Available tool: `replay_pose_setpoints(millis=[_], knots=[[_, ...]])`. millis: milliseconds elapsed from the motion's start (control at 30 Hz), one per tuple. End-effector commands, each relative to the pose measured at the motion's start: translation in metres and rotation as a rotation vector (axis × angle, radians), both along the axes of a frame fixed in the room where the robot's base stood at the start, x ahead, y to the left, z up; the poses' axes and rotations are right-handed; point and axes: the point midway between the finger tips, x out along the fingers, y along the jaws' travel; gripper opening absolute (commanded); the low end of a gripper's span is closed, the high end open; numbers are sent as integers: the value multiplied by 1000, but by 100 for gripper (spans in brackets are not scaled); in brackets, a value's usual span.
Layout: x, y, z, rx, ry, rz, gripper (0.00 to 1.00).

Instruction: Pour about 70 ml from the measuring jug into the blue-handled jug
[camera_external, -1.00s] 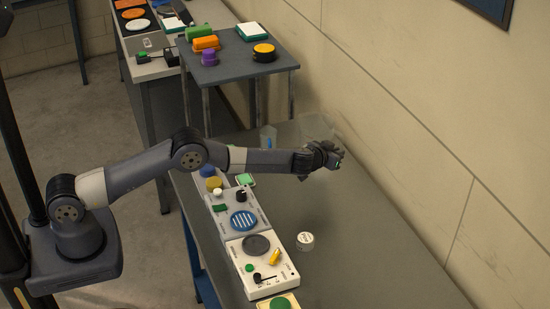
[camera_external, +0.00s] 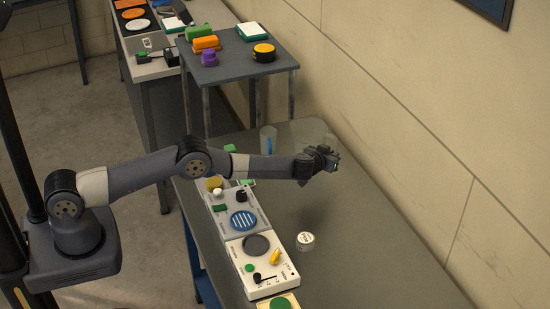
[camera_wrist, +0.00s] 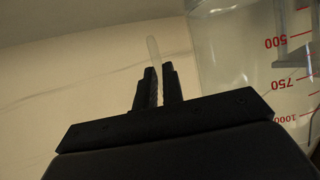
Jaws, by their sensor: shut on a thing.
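The measuring jug (camera_wrist: 235,70), clear with red 500, 750 and 1000 marks, fills the right side of the wrist view. In the external view it is a faint clear shape (camera_external: 308,130) just behind my gripper. My gripper (camera_wrist: 157,85) is shut on a thin pale strip between its fingers, which looks like the measuring jug's handle. In the external view my gripper (camera_external: 328,160) is over the bench. The blue-handled jug (camera_external: 268,139), clear with a blue strip, stands behind my forearm, left of the measuring jug. The liquid level cannot be made out in either jug.
Consoles with knobs and buttons (camera_external: 258,258) line the bench's left edge. A small white round item (camera_external: 305,241) lies beside them. The bench (camera_external: 365,240) is clear at front right, with a wall along its right. A grey side table (camera_external: 235,65) with coloured items stands behind.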

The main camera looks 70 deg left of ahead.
Motion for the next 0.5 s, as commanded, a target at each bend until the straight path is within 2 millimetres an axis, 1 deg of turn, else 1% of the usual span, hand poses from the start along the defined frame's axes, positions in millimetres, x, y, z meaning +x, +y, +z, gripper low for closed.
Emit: replay_pose_setpoints(millis=[33,267,500], knots=[[0,1,7,-13,-12,1,0],[-4,7,23,-111,-86,1,0],[-12,17,40,-232,-182,2,0]])
